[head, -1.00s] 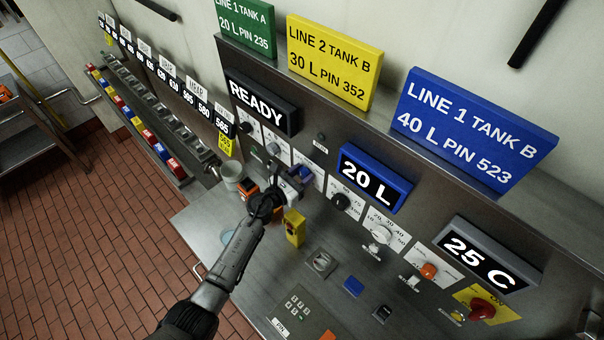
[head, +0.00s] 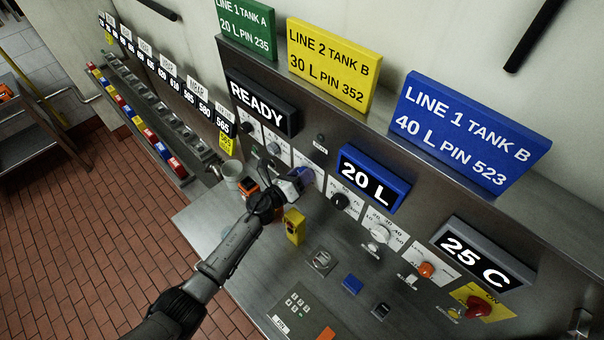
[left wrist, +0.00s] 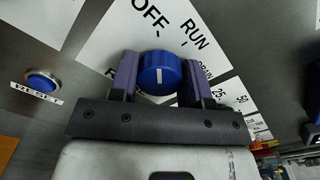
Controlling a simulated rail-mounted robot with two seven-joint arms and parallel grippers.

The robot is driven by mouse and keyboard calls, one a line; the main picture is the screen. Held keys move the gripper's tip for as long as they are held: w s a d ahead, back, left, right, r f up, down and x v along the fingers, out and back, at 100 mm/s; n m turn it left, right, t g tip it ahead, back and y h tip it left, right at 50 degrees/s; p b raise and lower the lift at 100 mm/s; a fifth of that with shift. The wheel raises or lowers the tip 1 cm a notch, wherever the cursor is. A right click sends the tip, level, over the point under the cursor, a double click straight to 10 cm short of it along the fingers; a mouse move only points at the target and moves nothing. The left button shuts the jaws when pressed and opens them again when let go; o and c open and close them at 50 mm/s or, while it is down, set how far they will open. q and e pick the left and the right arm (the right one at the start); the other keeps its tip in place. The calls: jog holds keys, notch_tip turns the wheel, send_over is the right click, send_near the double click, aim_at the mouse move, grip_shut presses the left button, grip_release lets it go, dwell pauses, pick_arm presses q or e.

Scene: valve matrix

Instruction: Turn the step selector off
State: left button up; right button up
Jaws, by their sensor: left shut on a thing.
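The step selector is a blue knob (left wrist: 158,70) on a white plate (left wrist: 110,35) printed with OFF and RUN and a partly hidden third word. A short white line on its face runs nearly straight up the picture, toward OFF or the gap beside RUN; I cannot tell its exact setting. My left gripper (left wrist: 160,80) is shut on the knob, one purple finger on each side. In the head view my left gripper (head: 303,178) reaches the panel from the lower left and hides most of the knob. My right gripper is not in view.
A blue RESET button (left wrist: 41,82) sits left of the plate.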

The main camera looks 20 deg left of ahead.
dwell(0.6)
pick_arm(q)
jog(key=o, duration=0.9)
jog(key=shift+s, duration=0.1)
jog(key=shift+b+v, duration=0.45)
jog(key=shift+v, duration=6.35)
jog(key=shift+n, duration=0.3)
